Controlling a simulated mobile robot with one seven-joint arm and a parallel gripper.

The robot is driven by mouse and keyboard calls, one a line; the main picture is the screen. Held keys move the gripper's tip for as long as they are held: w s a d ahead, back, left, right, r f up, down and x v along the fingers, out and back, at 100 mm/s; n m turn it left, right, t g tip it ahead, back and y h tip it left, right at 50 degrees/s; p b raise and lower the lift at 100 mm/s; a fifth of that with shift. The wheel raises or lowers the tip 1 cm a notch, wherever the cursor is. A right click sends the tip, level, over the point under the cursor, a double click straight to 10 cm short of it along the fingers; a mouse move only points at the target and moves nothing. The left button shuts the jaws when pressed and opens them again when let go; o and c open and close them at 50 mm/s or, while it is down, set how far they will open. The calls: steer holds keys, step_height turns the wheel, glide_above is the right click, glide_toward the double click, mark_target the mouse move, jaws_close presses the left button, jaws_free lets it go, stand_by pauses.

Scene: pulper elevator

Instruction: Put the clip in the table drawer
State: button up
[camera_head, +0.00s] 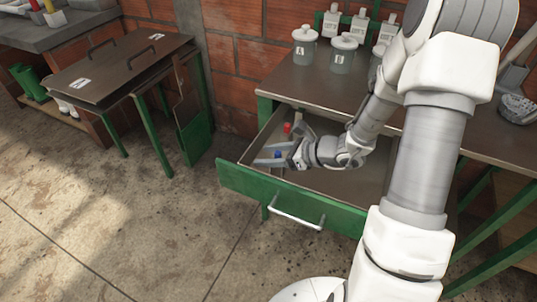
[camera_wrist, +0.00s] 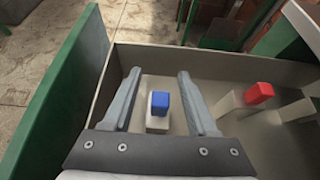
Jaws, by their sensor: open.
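The green-fronted table drawer (camera_head: 247,192) is pulled open under the table, and its green front also shows in the wrist view (camera_wrist: 62,95). Inside it, a small pale piece with a blue block (camera_wrist: 160,103) lies between my open fingers, apart from both; the blue also shows in the head view (camera_head: 277,154). A second pale piece with a red block (camera_wrist: 259,93) lies to the right in the drawer, also seen in the head view (camera_head: 287,127). I cannot tell which piece is the clip. My gripper (camera_wrist: 160,73) is open, low inside the drawer's left end.
The metal tabletop (camera_head: 315,83) above the drawer holds several lidded white jars (camera_head: 304,45). A lower metal-topped table (camera_head: 100,80) stands at the left by the brick wall. The concrete floor (camera_head: 130,215) before the drawer is clear.

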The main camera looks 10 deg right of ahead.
steer(key=p+v, duration=0.3)
steer(key=v, duration=0.9)
